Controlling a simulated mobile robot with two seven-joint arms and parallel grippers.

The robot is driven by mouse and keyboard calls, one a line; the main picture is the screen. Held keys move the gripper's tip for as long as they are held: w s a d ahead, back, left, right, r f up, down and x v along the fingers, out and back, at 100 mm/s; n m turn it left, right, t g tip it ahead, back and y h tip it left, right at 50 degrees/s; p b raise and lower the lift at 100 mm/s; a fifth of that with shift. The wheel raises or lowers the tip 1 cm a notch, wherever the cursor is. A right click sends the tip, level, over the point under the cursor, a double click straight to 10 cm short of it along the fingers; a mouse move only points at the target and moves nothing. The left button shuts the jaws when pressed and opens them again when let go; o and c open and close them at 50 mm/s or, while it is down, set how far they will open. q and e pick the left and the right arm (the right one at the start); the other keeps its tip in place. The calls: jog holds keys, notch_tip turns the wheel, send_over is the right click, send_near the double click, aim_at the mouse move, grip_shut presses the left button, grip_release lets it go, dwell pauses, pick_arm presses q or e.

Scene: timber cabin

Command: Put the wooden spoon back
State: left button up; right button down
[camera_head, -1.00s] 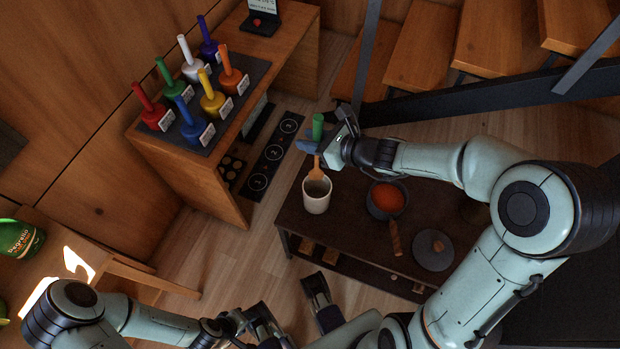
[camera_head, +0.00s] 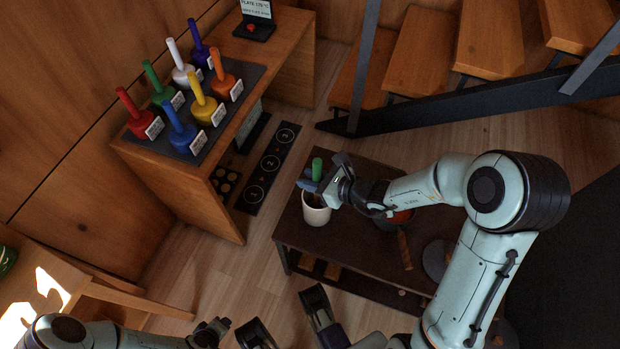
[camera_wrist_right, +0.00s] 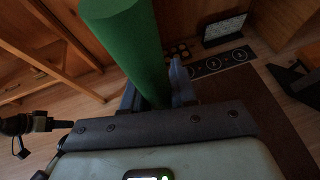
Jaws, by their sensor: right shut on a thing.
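The wooden spoon's green handle (camera_head: 317,168) stands up from my right gripper (camera_head: 318,186), which is shut on it. In the right wrist view the green handle (camera_wrist_right: 128,45) rises between the blue-grey fingers (camera_wrist_right: 158,98). The white crock (camera_head: 316,213) is on the dark low table directly under the gripper. The spoon's lower part is hidden by the fingers and crock, so its depth inside cannot be told. My left gripper (camera_head: 287,322) is at the bottom edge, its dark fingers apart and empty.
On the dark table (camera_head: 345,240), a pan with red contents (camera_head: 400,216) is partly behind my right arm, its handle (camera_head: 405,250) pointing forward. A round grey lid (camera_head: 436,262) is partly covered by my arm. Several coloured-handled tools stand on a wooden counter (camera_head: 215,165) at left.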

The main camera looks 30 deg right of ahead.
jog(key=shift+f, duration=0.1)
jog(key=c, duration=0.9)
grip_release()
pick_arm(q)
jog(key=shift+s+f, duration=0.2)
jog(key=shift+s, duration=0.1)
jog(key=s+d+r+g+p, duration=0.1)
jog(key=s+d+r+p, duration=0.1)
jog(key=s+r+p, duration=0.1)
jog(key=shift+s+d+r+h+p, duration=0.35)
jog(key=shift+s+r+h, duration=0.05)
jog(key=shift+r, duration=0.5)
pick_arm(e)
jog(key=v, duration=1.2)
